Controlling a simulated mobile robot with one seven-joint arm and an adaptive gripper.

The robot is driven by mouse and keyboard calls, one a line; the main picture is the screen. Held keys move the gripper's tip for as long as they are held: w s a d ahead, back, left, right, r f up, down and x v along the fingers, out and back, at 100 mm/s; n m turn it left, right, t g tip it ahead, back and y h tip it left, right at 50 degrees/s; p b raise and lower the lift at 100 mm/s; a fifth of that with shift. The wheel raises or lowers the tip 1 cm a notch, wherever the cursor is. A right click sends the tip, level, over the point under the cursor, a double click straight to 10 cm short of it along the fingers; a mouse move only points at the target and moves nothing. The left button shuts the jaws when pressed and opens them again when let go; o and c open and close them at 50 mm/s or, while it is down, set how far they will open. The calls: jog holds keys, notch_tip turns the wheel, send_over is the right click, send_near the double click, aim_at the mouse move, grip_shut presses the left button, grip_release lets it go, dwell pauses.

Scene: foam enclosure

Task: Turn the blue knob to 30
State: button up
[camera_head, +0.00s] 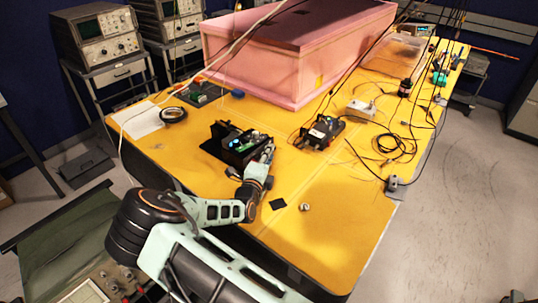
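A small black open-fronted device (226,150) stands on the yellow table, left of the picture's middle. It carries small bright blue and green parts. A bluish spot (236,142) on it may be the blue knob, but it is too small to make out a pointer or any scale numbers. My arm reaches up from the lower left. My gripper (265,153) is at the right side of the black device, very close to it. I cannot tell whether it touches the device or whether its fingers are apart.
The yellow table (310,250) is clear at its front, apart from a black square (278,203) and a small metal piece (305,207). Another black device (320,133) stands to the right. A large pink foam box (290,50) stands behind. Loose black cables (395,145) lie farther right.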

grip_shut()
jog(key=shift+r, duration=0.1)
